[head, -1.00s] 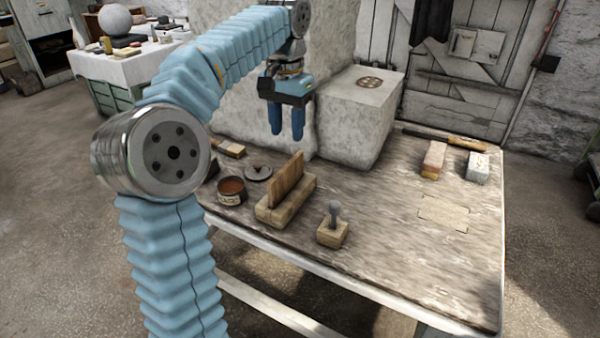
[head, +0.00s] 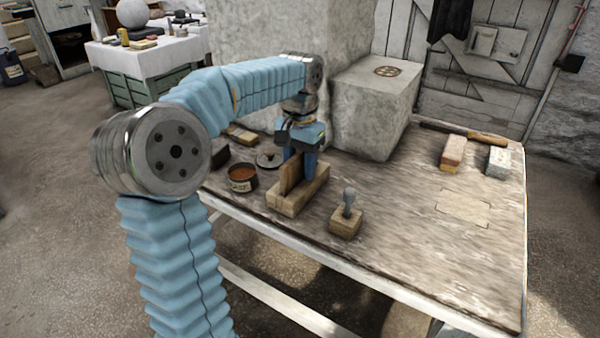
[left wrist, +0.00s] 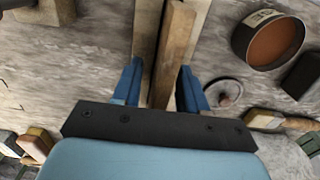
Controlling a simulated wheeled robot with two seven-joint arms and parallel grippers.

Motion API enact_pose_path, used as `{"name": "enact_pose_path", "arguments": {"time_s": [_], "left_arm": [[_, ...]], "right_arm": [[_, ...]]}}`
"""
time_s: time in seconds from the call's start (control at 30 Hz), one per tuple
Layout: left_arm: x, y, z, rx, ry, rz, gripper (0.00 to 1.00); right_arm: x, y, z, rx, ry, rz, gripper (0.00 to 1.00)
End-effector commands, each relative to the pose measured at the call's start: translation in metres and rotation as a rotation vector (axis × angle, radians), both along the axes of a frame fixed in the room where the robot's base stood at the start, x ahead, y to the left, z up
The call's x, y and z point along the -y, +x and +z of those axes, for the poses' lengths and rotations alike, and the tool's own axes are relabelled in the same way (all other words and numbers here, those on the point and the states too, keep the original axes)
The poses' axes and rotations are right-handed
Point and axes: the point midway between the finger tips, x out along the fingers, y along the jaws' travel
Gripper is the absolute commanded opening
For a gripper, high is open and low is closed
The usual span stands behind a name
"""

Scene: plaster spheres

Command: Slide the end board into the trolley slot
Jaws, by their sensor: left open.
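A thin upright wooden board (head: 290,178) stands in a pale wooden block base (head: 287,206) near the front left of the workbench. I take it for the end board; it also shows in the left wrist view (left wrist: 172,55). My left gripper (head: 301,165) is open and points down over the board. In the left wrist view its two blue fingers (left wrist: 160,88) are apart, one on each side of the board, with gaps visible. Part of the board is hidden by the gripper mount. I cannot make out a trolley. My right gripper is not in view.
A round tin of brown stuff (head: 240,178) stands left of the base. A small wooden block with a grey knob (head: 347,214) stands right of it. A large plaster block (head: 375,105) stands behind. Two small blocks (head: 453,152) lie at the right; the bench's front right is clear.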

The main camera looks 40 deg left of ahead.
Motion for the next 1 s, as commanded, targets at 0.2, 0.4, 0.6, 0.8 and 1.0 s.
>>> {"name": "enact_pose_path", "arguments": {"time_s": [0.2,0.4,0.6,0.8,1.0], "left_arm": [[0.0,0.0,0.001,0.0,0.0,0.0,0.32],[0.0,0.0,0.001,0.0,0.0,0.0,0.01],[0.0,0.0,0.001,0.001,0.0,0.0,0.0],[0.0,0.0,0.004,0.002,0.0,0.0,0.0],[0.0,0.001,0.026,0.004,0.0,0.0,0.0]], "right_arm": [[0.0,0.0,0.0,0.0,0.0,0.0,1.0],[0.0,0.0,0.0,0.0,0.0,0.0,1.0],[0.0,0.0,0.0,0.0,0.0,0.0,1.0],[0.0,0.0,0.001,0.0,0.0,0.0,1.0],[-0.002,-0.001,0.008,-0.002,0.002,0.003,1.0]]}}
